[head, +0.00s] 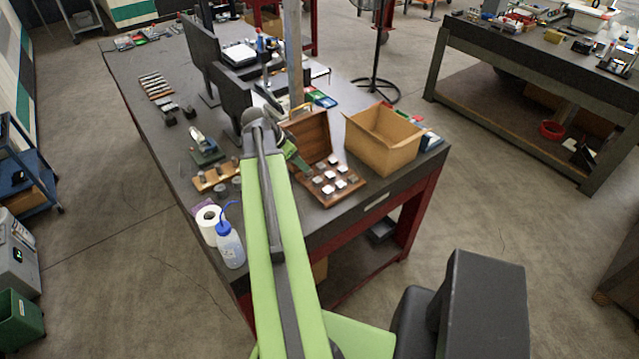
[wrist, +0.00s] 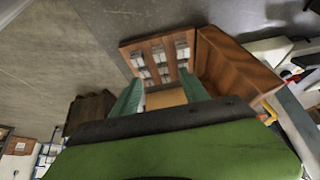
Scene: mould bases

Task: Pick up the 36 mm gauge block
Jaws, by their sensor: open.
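An open wooden case (head: 350,188) holds several small silvery gauge blocks (head: 330,178) in rows, with its lid (head: 308,132) raised at the back. The case also shows in the wrist view (wrist: 128,50), with the blocks (wrist: 162,55) and the lid (wrist: 238,68). No marking is readable, so I cannot tell which block is the 36 mm one. My gripper (head: 300,163) is beside the case at its left, partly hidden by my arm. In the wrist view my gripper (wrist: 160,78) has its two teal fingers apart, pointing toward the case, with no block between them.
A cardboard box (head: 385,150) stands right of the case. A wooden rack (head: 213,180) with small weights, a paper roll (head: 208,222) and a blue-capped wash bottle (head: 229,246) are left of my arm. Dark monitors (head: 203,48) stand behind. The bench's far left has free room.

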